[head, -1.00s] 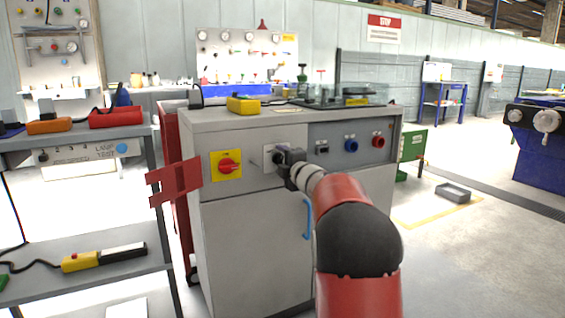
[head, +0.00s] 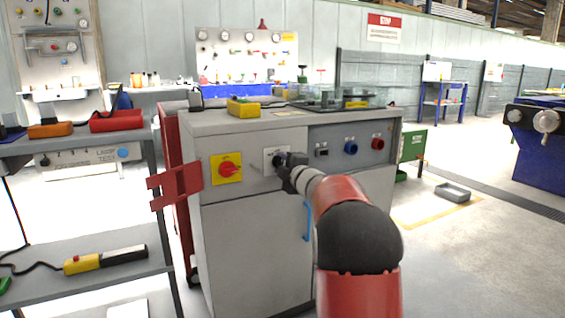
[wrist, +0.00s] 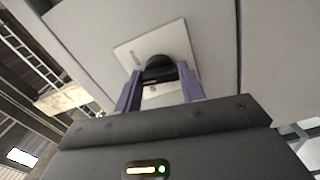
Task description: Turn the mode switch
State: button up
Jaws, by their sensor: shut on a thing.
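The mode switch is a black knob on a pale square plate (head: 271,156) on the front of the grey cabinet (head: 250,215). In the wrist view the black knob (wrist: 159,71) sits between the two purple fingers of my gripper (wrist: 160,90), on its white plate (wrist: 130,52). My gripper (head: 284,161) is shut on the knob, at the plate's right side in the head view, and hides most of it there. The knob's pointing direction cannot be made out.
A red rotary switch (head: 229,169) on a yellow plate is left of the mode switch. A dark panel to the right carries a blue knob (head: 351,147) and a red one (head: 377,142). A blue handle (head: 307,221) is below. A yellow box (head: 243,107) lies on top.

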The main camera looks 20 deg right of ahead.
jog(key=m+p, duration=0.3)
jog(key=m, duration=0.1)
jog(key=shift+r, duration=0.1)
jog(key=shift+m+p, duration=0.9)
jog(key=shift+m, duration=0.6)
jog(key=o, duration=1)
jog(key=s, duration=0.7)
jog(key=shift+s+d+b, duration=0.1)
jog(key=shift+s+b, duration=0.3)
